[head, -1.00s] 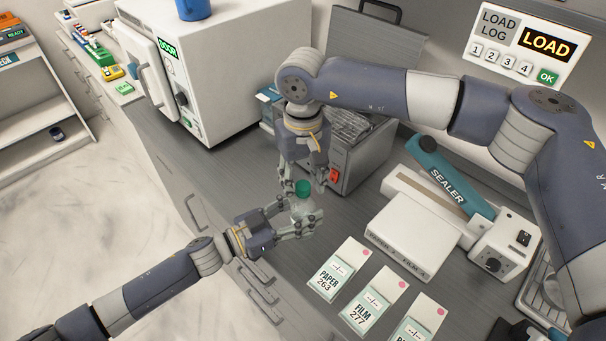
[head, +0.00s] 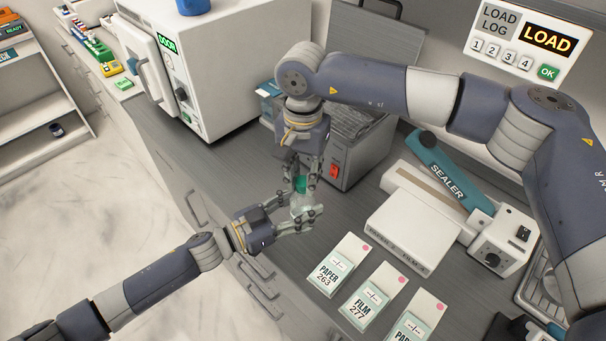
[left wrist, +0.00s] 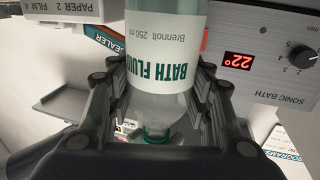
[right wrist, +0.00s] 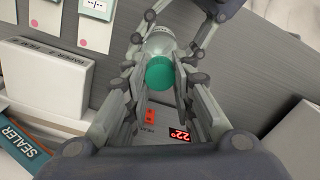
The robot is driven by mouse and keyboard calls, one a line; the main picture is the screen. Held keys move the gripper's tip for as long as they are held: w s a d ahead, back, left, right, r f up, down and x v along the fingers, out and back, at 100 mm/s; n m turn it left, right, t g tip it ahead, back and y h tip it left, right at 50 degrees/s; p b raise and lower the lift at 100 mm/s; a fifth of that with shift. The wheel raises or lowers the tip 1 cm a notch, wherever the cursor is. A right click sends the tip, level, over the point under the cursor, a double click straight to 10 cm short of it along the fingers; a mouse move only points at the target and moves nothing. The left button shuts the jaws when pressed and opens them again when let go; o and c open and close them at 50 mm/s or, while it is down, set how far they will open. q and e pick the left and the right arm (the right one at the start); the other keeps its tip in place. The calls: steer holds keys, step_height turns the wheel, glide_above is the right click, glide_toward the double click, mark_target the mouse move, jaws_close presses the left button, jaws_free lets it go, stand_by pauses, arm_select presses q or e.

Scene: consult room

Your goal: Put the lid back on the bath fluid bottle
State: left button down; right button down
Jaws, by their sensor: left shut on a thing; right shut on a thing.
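The bath fluid bottle (head: 302,205) is clear with a white label and stands roughly upright over the counter's front part. My left gripper (head: 306,217) is shut around its body; the label (left wrist: 160,50) shows between the fingers in the left wrist view. The green lid (head: 300,184) is at the bottle's top, directly over the neck. My right gripper (head: 303,188) comes from above and is shut on the lid, which also shows between its fingers in the right wrist view (right wrist: 160,73). I cannot tell whether the lid is fully seated; the fingers partly hide the joint.
The sonic bath (head: 350,155) stands close behind the grippers, with a red display (right wrist: 180,135). The sealer (head: 440,175) is to the right. Paper and film packets (head: 340,264) lie in front of it. A white door unit (head: 225,70) stands back left.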

steer(key=m, duration=0.5)
steer(key=shift+m, duration=0.4)
steer(key=m, duration=0.5)
steer(key=shift+m, duration=0.3)
steer(key=m, duration=2.1)
steer(key=shift+m, duration=0.4)
steer(key=m, duration=0.5)
steer(key=shift+f+m, duration=0.1)
steer(key=shift+m, duration=0.2)
steer(key=c, duration=1.3)
jaws_free()
